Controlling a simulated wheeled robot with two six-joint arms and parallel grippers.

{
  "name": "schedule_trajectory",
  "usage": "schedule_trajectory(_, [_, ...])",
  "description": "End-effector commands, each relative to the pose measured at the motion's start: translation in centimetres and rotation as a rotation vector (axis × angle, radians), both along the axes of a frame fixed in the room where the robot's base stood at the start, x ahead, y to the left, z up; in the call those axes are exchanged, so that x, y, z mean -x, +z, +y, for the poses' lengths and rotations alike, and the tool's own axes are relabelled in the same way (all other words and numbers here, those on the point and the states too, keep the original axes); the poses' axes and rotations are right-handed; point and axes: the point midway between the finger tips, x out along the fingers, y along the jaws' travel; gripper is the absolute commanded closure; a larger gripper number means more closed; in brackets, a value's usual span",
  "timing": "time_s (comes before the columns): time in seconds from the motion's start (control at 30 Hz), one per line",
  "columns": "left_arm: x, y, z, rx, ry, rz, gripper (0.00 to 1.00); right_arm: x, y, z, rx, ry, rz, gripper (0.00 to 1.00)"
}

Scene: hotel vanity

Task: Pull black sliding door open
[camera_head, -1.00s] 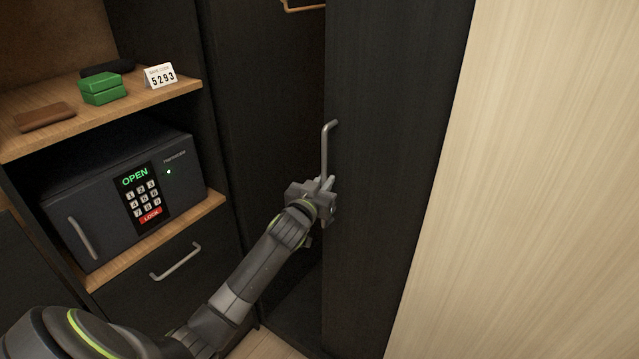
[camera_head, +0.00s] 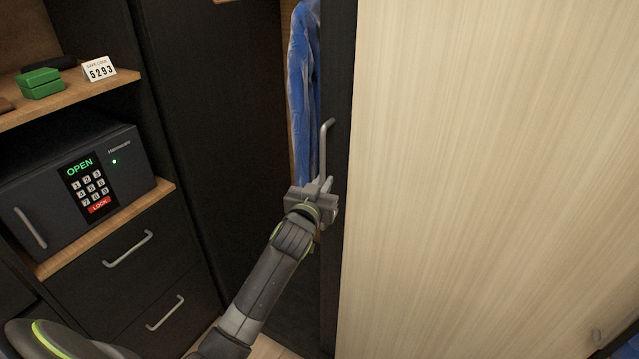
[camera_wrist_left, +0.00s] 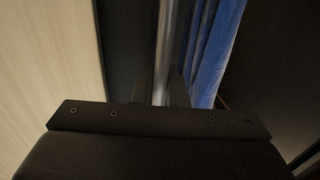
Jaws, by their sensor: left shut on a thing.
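The black sliding door (camera_head: 338,90) shows as a narrow dark strip beside the pale wood panel, with a grey vertical bar handle (camera_head: 324,150) on it. My left gripper (camera_head: 320,188) is shut on the lower part of this handle. In the left wrist view the handle (camera_wrist_left: 164,50) runs between the two fingers (camera_wrist_left: 160,88). The wardrobe opening lies left of the door, and a blue garment in a clear cover (camera_head: 303,90) hangs inside it. My right gripper is not in view.
A safe (camera_head: 75,190) with a lit OPEN display stands on a shelf at left, above drawers with bar handles (camera_head: 128,250). A green box (camera_head: 41,84) and a 5293 card (camera_head: 100,69) sit on the upper shelf. The pale panel (camera_head: 480,180) fills the right.

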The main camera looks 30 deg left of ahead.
Motion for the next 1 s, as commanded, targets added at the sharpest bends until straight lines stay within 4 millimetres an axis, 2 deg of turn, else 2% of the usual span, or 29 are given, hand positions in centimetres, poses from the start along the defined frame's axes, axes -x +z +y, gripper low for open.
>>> schedule_trajectory(0.23, [0.0, 0.0, 0.0, 0.000, 0.000, -0.001, 1.00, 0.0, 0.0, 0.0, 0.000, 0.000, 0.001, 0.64])
schedule_trajectory(0.27, [0.0, 0.0, 0.0, 0.000, 0.000, -0.001, 0.85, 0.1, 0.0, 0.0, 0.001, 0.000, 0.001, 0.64])
schedule_trajectory(0.37, [0.0, 0.0, 0.0, 0.000, 0.000, -0.001, 0.72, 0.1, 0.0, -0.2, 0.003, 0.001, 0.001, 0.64])
schedule_trajectory(0.4, [0.0, 0.0, 0.0, 0.000, 0.000, -0.001, 0.71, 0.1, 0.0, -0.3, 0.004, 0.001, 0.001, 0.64])
schedule_trajectory(0.77, [0.5, -0.1, 0.0, 0.001, 0.000, 0.000, 0.71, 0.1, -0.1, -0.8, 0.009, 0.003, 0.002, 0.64])
schedule_trajectory(1.0, [3.6, -0.2, -0.4, 0.002, 0.000, 0.000, 0.71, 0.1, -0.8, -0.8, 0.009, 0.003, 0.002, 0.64])
